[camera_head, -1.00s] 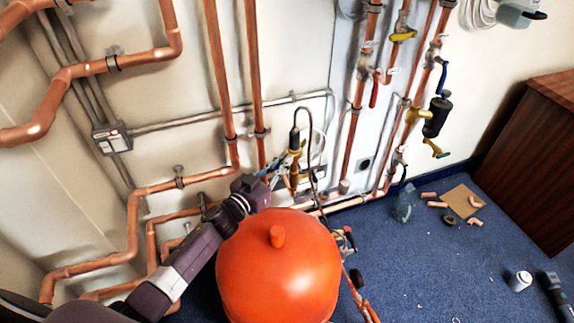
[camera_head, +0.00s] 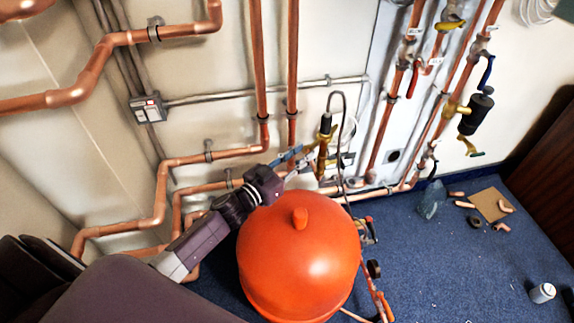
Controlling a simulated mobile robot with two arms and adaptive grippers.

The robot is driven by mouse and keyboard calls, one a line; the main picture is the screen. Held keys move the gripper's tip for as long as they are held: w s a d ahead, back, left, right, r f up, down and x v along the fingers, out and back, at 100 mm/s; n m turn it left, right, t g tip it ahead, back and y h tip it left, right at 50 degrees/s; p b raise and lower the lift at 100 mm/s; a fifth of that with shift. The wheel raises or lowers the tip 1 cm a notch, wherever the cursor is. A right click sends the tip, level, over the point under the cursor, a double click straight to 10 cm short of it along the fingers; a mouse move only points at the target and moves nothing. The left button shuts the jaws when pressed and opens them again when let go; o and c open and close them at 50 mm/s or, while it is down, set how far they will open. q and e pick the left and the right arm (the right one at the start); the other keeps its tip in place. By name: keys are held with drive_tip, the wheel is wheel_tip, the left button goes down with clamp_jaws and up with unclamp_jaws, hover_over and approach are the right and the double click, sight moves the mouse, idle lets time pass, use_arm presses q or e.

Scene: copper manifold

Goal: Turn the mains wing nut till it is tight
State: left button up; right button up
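My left gripper (camera_head: 291,163) reaches in from the lower left, above and behind the orange tank (camera_head: 300,262). Its fingertips are beside an upright brass fitting (camera_head: 322,158) with a black top and a thin looped hose. The fingers are small and mixed with the fittings behind them, so I cannot tell if they are open or touching anything. I cannot clearly make out the mains wing nut; small fittings around the fingertips are too fine to read. My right gripper is not in view.
Copper pipes (camera_head: 261,75) run along the wall around the arm. A pipe group with valves and a black cylinder (camera_head: 476,114) stands to the right. Pipe offcuts lie by a cardboard piece (camera_head: 490,205) on the blue carpet (camera_head: 430,265). A can (camera_head: 542,292) stands at lower right.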

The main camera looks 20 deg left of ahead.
use_arm(q)
drive_tip(key=v, duration=0.6)
drive_tip(key=shift+s, duration=0.4)
drive_tip(key=shift+a, duration=0.1)
